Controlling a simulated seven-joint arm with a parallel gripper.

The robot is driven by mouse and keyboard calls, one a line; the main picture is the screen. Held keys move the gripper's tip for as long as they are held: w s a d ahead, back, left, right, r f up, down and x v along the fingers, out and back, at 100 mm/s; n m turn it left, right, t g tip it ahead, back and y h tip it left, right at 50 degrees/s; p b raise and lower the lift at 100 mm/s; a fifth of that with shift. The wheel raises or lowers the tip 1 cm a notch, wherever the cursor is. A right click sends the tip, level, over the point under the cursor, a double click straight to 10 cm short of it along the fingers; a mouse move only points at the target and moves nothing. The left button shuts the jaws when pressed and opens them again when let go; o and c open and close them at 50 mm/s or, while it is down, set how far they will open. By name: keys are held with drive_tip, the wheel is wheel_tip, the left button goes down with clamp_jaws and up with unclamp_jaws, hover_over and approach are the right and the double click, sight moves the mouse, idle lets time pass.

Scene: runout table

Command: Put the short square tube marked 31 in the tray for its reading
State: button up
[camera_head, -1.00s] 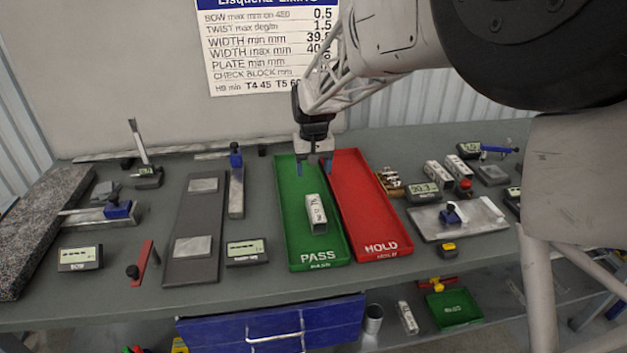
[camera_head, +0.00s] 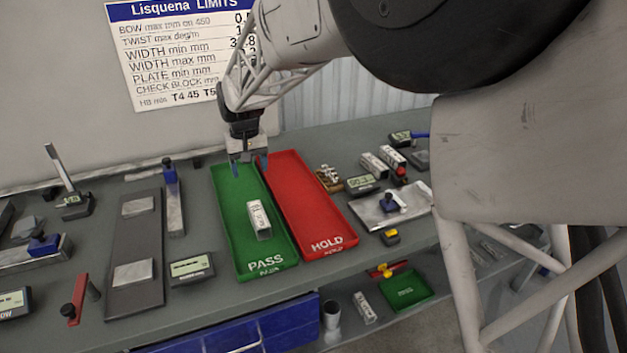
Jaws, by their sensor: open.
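A short square tube (camera_head: 259,219), pale with dark writing on it, lies in the green PASS tray (camera_head: 263,264), near the middle of its floor. The writing is too small to read for certain. The red HOLD tray (camera_head: 329,226) lies to the right of the green tray and has a bare floor. My gripper (camera_head: 249,166) is above the far end of the green tray, pointing down, with its two blue-tipped fingers apart and nothing between them. It is behind the tube and clear of it.
More short tubes (camera_head: 374,164) stand at the right by a digital readout (camera_head: 361,184) and a metal plate (camera_head: 398,208). A readout (camera_head: 191,267) sits left of the green tray. A limits sign (camera_head: 180,50) hangs behind. Another tube (camera_head: 364,308) lies on the lower shelf.

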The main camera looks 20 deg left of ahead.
drive_tip(key=s+d+r+m+t, duration=0.15)
drive_tip(key=d+r, duration=0.35)
drive_tip(key=d, duration=1.3)
drive_tip(key=s+d+r+m+g, duration=0.1)
drive_tip(key=d+r+m, duration=0.3)
drive_tip(key=d, duration=1.3)
drive_tip(key=s+d+r+m+t, duration=0.1)
drive_tip(key=s+d, duration=0.4)
drive_tip(key=d, duration=0.4)
drive_tip(key=s+d+t, duration=0.1)
drive_tip(key=s+d, duration=0.4)
drive_tip(key=d, duration=0.3)
drive_tip(key=s+d+f+m, duration=0.2)
drive_tip(key=s+d+f, duration=0.2)
drive_tip(key=s+d, duration=0.6)
drive_tip(key=shift+s+d+m, duration=0.15)
drive_tip(key=shift+s+m, duration=0.2)
drive_tip(key=shift+s, duration=1.15)
